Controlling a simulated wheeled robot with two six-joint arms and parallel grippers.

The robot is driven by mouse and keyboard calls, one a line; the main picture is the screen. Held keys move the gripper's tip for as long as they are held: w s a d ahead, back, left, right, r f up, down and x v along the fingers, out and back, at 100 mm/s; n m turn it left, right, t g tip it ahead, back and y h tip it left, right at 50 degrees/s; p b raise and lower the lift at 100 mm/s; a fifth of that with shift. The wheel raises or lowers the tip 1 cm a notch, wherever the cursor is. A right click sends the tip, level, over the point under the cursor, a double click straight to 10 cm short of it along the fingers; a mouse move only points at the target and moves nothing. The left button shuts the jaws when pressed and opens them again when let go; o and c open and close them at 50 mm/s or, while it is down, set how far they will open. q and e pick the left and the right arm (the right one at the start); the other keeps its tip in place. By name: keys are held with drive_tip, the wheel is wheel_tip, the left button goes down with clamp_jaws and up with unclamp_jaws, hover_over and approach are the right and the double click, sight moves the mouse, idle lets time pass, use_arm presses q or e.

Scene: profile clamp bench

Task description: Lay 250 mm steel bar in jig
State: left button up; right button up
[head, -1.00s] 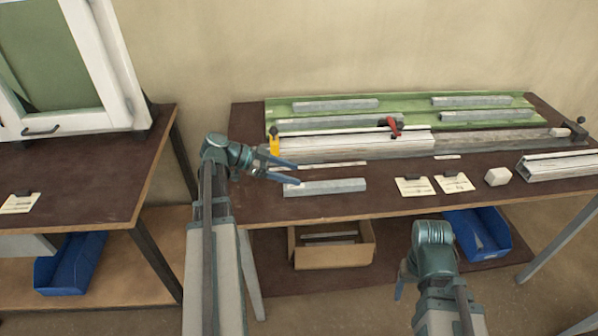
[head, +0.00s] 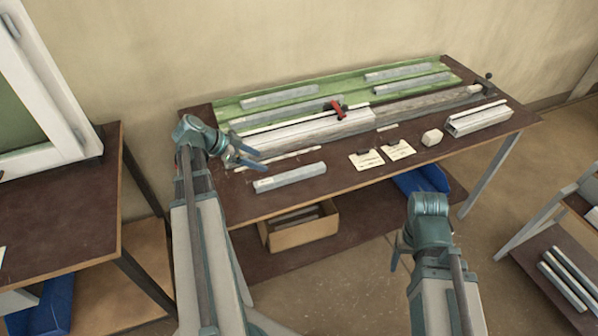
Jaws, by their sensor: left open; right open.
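Several grey steel bars lie on the green tray (head: 228,104) at the back of the bench: a back left bar (head: 280,97), a front left bar (head: 285,117), a back right bar (head: 397,72) and a front right bar (head: 415,84). Another grey bar (head: 290,177) lies alone near the bench's front edge. I cannot read their lengths. The long jig (head: 415,104) runs in front of the tray, with a white profile (head: 310,131) and a red clamp (head: 337,109). My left gripper (head: 256,158) is open and empty above the bench, just behind the lone bar. My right gripper (head: 396,252) is open, in front of the bench.
Two cards (head: 367,159), a pale block (head: 432,137) and a short profile (head: 477,119) lie at the bench's front right. A cardboard box (head: 300,232) and a blue bin (head: 420,180) are below. A rack with bars (head: 570,275) stands at right.

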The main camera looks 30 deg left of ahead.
use_arm(q)
drive_tip(key=b, duration=0.6)
approach(291, 174)
drive_tip(key=shift+x, duration=1.05)
drive_tip(key=shift+w+d+f, duration=0.25)
drive_tip(key=shift+w+f, duration=0.05)
drive_tip(key=shift+f, duration=0.05)
drive_tip(key=shift+f, duration=0.1)
drive_tip(key=b+x, duration=0.4)
drive_tip(key=x, duration=0.1)
drive_tip(key=shift+s+f, duration=0.1)
drive_tip(key=shift+s, duration=0.1)
drive_tip(key=shift+w, duration=0.1)
clamp_jaws()
